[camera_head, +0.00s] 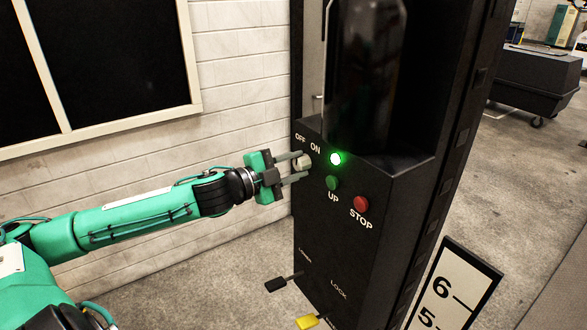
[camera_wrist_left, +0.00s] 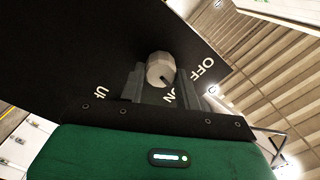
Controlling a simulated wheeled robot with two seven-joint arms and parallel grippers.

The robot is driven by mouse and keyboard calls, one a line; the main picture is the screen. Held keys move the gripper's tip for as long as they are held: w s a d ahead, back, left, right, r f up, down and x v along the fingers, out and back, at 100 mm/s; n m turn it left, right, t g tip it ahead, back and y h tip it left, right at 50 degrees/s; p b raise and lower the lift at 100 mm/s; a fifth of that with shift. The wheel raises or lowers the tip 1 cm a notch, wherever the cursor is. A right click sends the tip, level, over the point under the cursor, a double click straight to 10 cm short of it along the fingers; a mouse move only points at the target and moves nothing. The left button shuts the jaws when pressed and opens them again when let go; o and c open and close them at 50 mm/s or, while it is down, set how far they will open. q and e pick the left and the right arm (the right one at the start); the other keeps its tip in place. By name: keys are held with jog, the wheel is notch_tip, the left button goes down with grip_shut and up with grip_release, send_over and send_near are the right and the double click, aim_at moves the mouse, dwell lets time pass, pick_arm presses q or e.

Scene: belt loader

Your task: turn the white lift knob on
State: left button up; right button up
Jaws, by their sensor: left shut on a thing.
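The white lift knob (camera_head: 302,162) sits on the slanted face of the black control panel (camera_head: 330,235), under the OFF and ON labels. My left gripper (camera_head: 297,168) reaches in from the left and is shut on the knob, one finger on each side. In the left wrist view the knob (camera_wrist_left: 160,70) shows as a pale faceted cylinder with a dark mark, between the fingers (camera_wrist_left: 160,82). The OFF and ON labels are partly beside the fingers there. A green light (camera_head: 335,159) glows right of the ON label. My right gripper is not in view.
A green UP button (camera_head: 332,183) and a red STOP button (camera_head: 361,204) sit right of the knob. Lower down are a black lever (camera_head: 283,283) and a yellow lever (camera_head: 308,321). A white brick wall (camera_head: 240,80) stands behind my arm.

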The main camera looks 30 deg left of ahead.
pick_arm(q)
jog(key=shift+f+m+b, duration=0.1)
jog(key=shift+m+b, duration=0.25)
jog(key=shift+m, duration=1.25)
jog(key=o, duration=1)
jog(key=shift+s+a, duration=0.1)
jog(key=shift+s, duration=0.05)
